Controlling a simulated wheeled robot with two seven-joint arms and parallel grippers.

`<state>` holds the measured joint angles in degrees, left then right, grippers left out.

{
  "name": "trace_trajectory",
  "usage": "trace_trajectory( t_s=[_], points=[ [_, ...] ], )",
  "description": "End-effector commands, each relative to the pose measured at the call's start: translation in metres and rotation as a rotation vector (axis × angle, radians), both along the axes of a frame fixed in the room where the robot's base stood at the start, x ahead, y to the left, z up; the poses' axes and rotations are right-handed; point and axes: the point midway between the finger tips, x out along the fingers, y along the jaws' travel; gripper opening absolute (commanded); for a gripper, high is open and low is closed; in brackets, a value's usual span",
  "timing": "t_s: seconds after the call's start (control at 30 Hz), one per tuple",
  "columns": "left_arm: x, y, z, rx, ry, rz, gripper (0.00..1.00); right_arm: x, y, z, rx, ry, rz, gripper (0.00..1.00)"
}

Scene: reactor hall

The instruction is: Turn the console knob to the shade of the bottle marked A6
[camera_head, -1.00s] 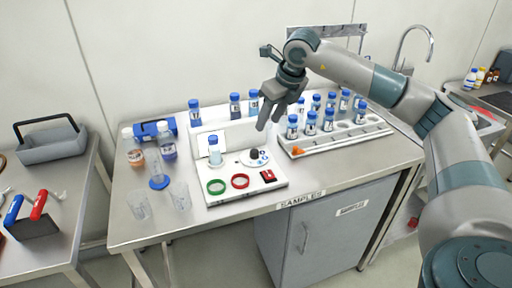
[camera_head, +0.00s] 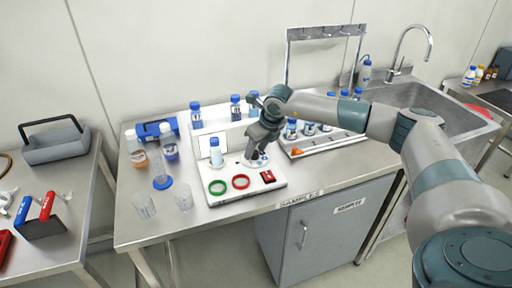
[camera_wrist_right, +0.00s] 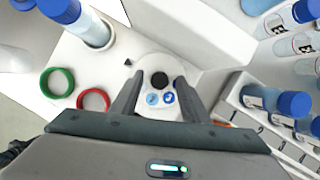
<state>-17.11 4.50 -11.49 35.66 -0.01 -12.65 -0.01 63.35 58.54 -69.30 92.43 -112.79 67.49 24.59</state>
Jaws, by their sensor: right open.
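The white console (camera_head: 228,197) stands on the steel bench. Its dial has a dark round knob (camera_wrist_right: 159,79) on a white disc with blue-toned spots. My right gripper (camera_head: 257,160) is over the dial, pointing down. In the right wrist view its open fingers (camera_wrist_right: 159,92) stand on either side of the knob; I cannot tell whether they touch it. A blue-capped bottle (camera_head: 215,152) with pale blue liquid stands on the console, left of the dial. Other blue-capped bottles (camera_head: 196,115) stand behind. I cannot read A6 on any label. My left gripper is not in view.
A green ring (camera_head: 217,187), a red ring (camera_head: 240,182) and a red switch (camera_head: 268,176) are on the console front. A white rack (camera_head: 300,155) with bottles stands right, partly behind my arm. Clear beakers (camera_head: 145,205) stand at the bench's left front.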

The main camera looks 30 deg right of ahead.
Motion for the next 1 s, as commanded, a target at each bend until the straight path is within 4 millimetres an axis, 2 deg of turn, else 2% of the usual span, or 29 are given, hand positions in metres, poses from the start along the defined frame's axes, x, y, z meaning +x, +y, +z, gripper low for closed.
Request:
trace_trajectory(
  t_s=[0.33,0.37,0.5,0.53,0.77,1.0],
  points=[
    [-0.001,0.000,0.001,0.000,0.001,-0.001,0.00,0.001,0.000,-0.003,-0.001,0.000,0.000,0.42],
    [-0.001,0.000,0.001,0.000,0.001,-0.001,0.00,0.001,0.000,-0.003,-0.001,0.000,0.000,0.37],
    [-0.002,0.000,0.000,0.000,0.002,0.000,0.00,0.001,0.000,-0.003,-0.001,0.000,0.000,0.03],
    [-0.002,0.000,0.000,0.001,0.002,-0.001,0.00,0.001,0.000,-0.003,-0.001,0.000,-0.001,0.01],
    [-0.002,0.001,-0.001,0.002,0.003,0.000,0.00,0.001,0.000,-0.003,-0.001,0.000,-0.008,0.01],
    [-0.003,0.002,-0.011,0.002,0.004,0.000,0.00,0.001,0.001,-0.005,0.000,-0.001,-0.065,0.01]
  ],
)
